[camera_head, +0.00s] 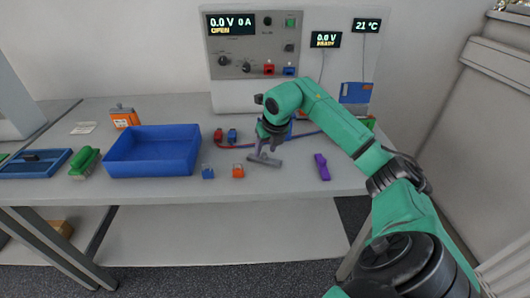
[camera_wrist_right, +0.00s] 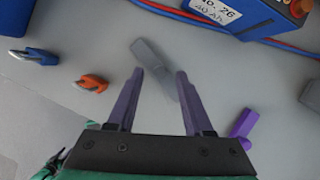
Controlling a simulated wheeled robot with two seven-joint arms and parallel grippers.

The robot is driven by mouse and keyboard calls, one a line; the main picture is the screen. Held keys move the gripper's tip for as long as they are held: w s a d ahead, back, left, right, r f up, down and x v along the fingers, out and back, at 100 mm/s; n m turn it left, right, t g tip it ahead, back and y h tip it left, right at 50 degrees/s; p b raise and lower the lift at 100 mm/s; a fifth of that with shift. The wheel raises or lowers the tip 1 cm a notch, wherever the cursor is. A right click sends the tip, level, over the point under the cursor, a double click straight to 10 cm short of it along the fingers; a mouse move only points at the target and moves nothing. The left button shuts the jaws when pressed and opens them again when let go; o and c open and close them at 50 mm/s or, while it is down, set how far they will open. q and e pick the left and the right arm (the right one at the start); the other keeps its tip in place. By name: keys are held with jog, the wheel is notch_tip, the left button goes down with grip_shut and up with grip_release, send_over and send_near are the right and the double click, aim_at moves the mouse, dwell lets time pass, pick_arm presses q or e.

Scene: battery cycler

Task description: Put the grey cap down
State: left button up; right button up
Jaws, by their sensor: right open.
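The grey cap (camera_head: 264,160) is a long, flat grey piece. It appears to lie on the table in front of the cycler. In the right wrist view the grey cap (camera_wrist_right: 150,56) lies slantwise, its far end beyond the fingertips and its near end between them. My right gripper (camera_head: 271,148) is over the cap, pointing down. In the wrist view the right gripper (camera_wrist_right: 160,72) is open, its two purple-grey fingers spread. Whether a finger touches the cap cannot be told. My left gripper is not in view.
A blue battery (camera_wrist_right: 236,14) with red and blue cables lies just behind the cap. An orange clip (camera_head: 238,171) and a blue clip (camera_head: 208,173) sit left, a purple piece (camera_head: 321,167) right. A blue bin (camera_head: 152,165) stands further left. Bare table separates them.

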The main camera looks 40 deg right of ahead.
jog(key=v, duration=1)
jog(key=shift+s, duration=0.15)
